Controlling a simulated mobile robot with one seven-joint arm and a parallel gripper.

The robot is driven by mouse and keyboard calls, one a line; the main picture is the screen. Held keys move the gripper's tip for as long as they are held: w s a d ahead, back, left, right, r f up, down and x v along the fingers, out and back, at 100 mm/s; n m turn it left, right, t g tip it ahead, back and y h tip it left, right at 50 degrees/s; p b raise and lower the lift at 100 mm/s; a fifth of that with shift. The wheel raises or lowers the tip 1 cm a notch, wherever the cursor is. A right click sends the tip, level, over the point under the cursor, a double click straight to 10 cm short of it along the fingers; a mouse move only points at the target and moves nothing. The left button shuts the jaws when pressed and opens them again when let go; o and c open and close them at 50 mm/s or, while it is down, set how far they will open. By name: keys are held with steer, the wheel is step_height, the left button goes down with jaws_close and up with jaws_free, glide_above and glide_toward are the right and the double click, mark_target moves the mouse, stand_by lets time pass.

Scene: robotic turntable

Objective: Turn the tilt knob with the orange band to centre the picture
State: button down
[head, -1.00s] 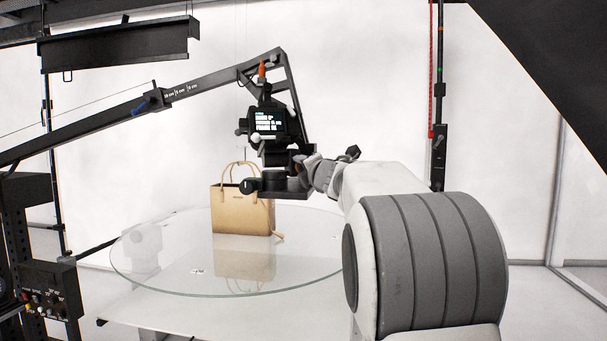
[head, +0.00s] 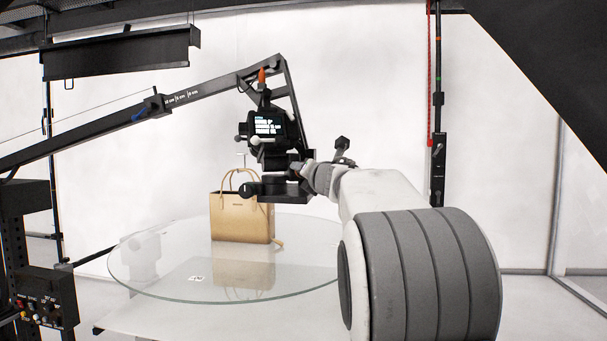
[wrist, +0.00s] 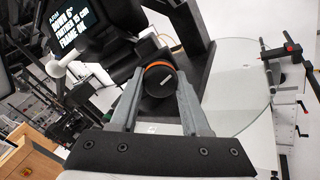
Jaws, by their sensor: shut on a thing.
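The tilt knob (wrist: 158,84) is a dark round knob with an orange band around its rim, in the middle of the wrist view. My gripper (wrist: 161,76) has one finger on each side of it and is shut on it. In the head view the knob is hidden by my gripper (head: 300,171). The black camera (head: 283,129) hangs from the boom end, its lit screen (head: 267,124) facing me. The screen's text (wrist: 75,30) is large in the wrist view. A tan handbag (head: 240,222) stands upright on the glass turntable (head: 170,284).
The black boom (head: 120,124) crosses from the left to the camera. A control box (head: 45,299) with coloured knobs stands at the lower left. A black stand with a red cord (head: 438,168) is right of my arm. The turntable's front is clear.

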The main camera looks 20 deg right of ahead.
steer(key=shift+c, duration=1.9)
jaws_free()
steer(key=shift+s, duration=0.1)
steer(key=s+a, duration=0.1)
steer(key=s, duration=1.6)
steer(key=shift+a+b, duration=0.3)
steer(key=shift+b, duration=0.1)
steer(key=shift+s, duration=0.1)
